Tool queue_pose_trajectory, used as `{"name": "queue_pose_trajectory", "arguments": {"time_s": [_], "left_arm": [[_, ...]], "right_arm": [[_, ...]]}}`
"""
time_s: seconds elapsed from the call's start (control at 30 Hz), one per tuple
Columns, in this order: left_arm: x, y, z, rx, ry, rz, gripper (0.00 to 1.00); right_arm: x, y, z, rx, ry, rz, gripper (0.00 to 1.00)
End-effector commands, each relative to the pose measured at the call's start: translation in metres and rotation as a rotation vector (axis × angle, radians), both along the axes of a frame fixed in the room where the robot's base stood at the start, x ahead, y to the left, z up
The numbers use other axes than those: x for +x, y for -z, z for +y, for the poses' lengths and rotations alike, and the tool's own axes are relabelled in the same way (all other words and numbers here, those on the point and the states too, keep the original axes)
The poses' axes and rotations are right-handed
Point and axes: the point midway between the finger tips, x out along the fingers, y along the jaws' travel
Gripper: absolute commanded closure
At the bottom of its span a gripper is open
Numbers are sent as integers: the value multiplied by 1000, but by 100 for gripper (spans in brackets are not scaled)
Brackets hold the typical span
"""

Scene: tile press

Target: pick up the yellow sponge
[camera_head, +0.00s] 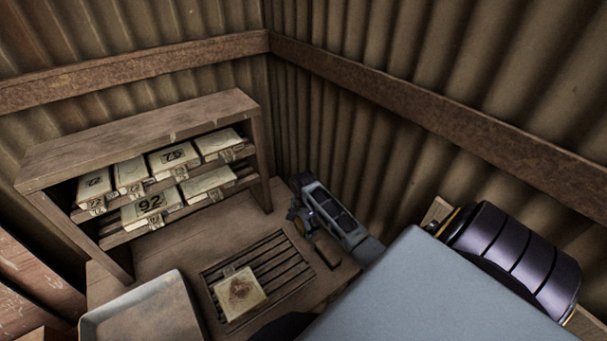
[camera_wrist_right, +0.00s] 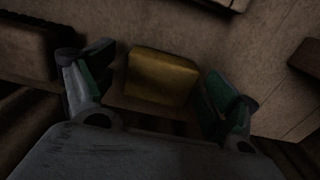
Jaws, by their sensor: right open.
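The yellow sponge (camera_wrist_right: 160,77) is a block on the wooden surface in the right wrist view. My right gripper (camera_wrist_right: 157,72) is open, with one green-padded finger on each side of the sponge. A gap shows between each finger and the sponge, so it is not gripped. In the head view my right gripper (camera_head: 299,212) is low at the bench's back right, beside the shelf. The sponge cannot be made out there; the gripper seems to hide it. My left gripper is not in view.
A wooden shelf (camera_head: 150,128) with several numbered tiles stands at the back left. A slatted rack (camera_head: 285,262) with one stained tile (camera_head: 239,292) lies in front of my right gripper. A grey tray (camera_head: 140,312) is at the front left. Corrugated walls (camera_head: 345,120) close the corner.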

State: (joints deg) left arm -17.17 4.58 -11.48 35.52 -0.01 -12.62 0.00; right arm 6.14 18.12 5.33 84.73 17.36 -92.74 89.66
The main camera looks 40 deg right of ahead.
Motion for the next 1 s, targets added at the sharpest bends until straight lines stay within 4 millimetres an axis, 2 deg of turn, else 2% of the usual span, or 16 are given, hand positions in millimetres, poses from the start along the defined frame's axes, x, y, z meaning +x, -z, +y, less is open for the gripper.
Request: {"name": "queue_pose_trajectory", "arguments": {"time_s": [0.07, 0.4, 0.77, 1.0], "left_arm": [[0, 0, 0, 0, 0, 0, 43], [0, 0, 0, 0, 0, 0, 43], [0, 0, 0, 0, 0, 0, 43], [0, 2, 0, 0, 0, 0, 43]], "right_arm": [[0, 0, 0, 0, 0, 0, 12], [0, 0, 0, 0, 0, 0, 54], [0, -2, 0, 0, 0, -1, 54], [1, -15, 0, 0, 0, -2, 54]]}}
